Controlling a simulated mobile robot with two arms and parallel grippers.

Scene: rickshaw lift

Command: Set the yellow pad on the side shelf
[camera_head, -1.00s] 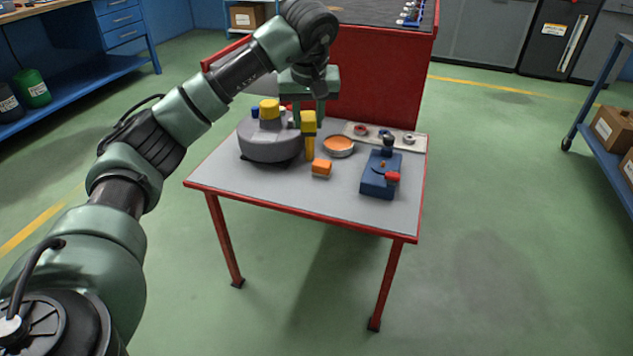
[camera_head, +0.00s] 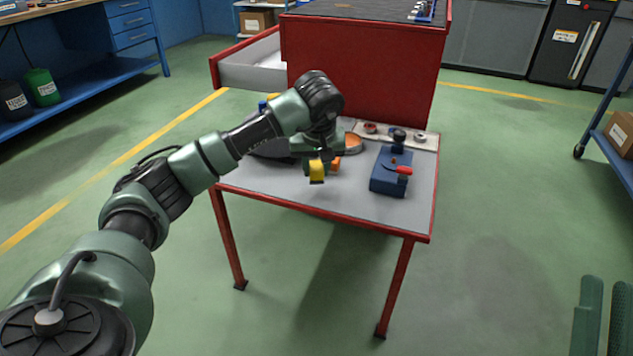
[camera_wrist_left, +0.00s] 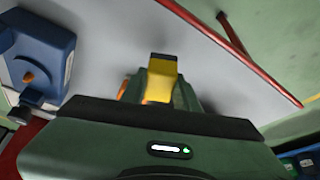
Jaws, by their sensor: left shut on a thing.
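The yellow pad (camera_head: 317,173) is a small yellow block with a dark lower edge. It is between the fingers of my left gripper (camera_head: 318,160), which is shut on it over the near part of the grey side shelf (camera_head: 280,188) with red edges. The pad also shows in the left wrist view (camera_wrist_left: 161,80), between the green fingers with grey shelf surface behind it. I cannot tell whether it touches the shelf. My right gripper (camera_head: 605,312) shows at the lower right, its two green fingers apart and empty.
An orange block (camera_head: 336,163) is close behind the pad, partly hidden. A blue device (camera_head: 387,182) with a red handle stands to the right. An orange dish (camera_head: 353,143) is behind. A grey round thing (camera_head: 270,150) is mostly behind my arm. The shelf's front strip is clear.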

